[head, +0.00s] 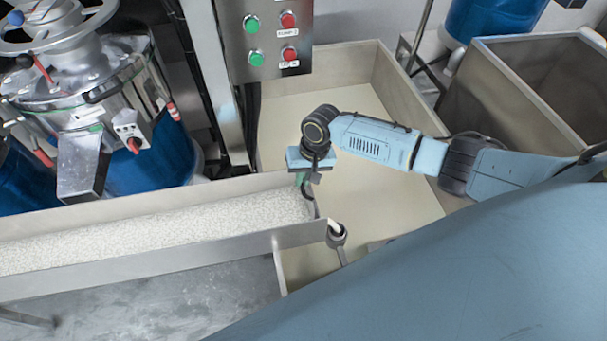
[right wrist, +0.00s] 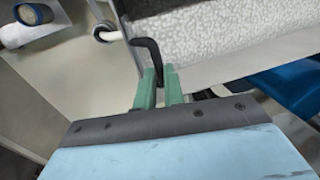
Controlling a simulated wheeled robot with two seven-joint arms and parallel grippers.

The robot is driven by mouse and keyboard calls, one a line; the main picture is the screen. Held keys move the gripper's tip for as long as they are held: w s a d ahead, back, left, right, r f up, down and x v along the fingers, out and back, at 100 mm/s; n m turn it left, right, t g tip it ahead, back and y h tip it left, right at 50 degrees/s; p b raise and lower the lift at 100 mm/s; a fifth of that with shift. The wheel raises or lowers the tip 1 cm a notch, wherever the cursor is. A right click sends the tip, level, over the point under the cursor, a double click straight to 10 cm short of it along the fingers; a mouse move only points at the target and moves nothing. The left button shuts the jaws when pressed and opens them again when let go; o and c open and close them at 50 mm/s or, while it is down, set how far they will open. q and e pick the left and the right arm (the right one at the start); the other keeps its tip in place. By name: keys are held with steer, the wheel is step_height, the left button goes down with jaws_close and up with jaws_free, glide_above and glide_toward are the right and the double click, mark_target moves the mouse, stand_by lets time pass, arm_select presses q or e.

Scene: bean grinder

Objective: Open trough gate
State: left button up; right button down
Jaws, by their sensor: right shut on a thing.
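The metal trough (head: 140,262) runs in from the left in the head view, filled with white granular material (head: 170,235). At its right end is the gate's dark bent handle (head: 307,193); its pale rod end (head: 334,228) passes by a dark ring. My right gripper (head: 304,178) is over the trough's end. In the right wrist view its green fingers (right wrist: 159,88) are closed around the dark bent handle (right wrist: 148,52). The gate plate itself is mostly hidden, and I cannot tell how far open it stands. My left gripper is not in view.
A large bin (head: 370,105) with a pale floor lies beneath and behind the trough's end. A control panel (head: 270,40) with green and red buttons stands above. A steel machine (head: 80,80) is at left, another metal bin (head: 540,90) at right.

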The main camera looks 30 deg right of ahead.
steer(key=shift+w+r+p, duration=0.15)
steer(key=shift+r+p, duration=0.2)
steer(key=shift+r, duration=0.2)
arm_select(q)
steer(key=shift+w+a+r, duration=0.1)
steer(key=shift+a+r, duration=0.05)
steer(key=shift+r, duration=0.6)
arm_select(e)
steer(key=c, duration=1.8)
jaws_free()
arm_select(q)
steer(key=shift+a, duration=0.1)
arm_select(e)
steer(key=shift+o, duration=0.2)
